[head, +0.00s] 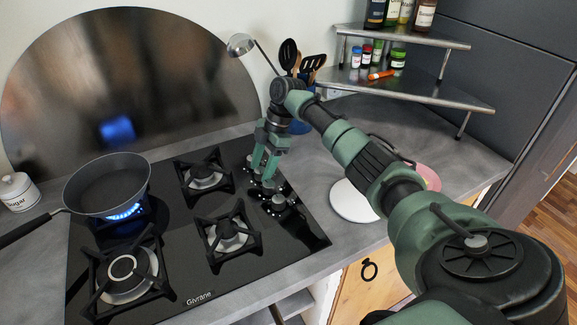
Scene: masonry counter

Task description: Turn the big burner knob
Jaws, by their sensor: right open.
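The black glass hob (190,285) carries a column of dark knobs along its right side. The nearest clearly visible knob (280,201) stands free, in front of my right gripper. My right gripper (263,174) points down over the knobs behind it, open, with its green fingertips close to a knob. I cannot tell whether they touch it, and the fingers partly hide the knobs there. I cannot tell from the labels which knob belongs to the big burner. A blue flame burns under the pan (108,188) at the back left. My left gripper is not in view.
Several burner grates stand left of the knobs, the closest a small one (229,234). A white plate (353,201) lies right of the hob. A utensil holder (300,126) stands behind my gripper. A metal corner shelf (410,92) holds jars and bottles. A sugar pot (18,193) stands far left.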

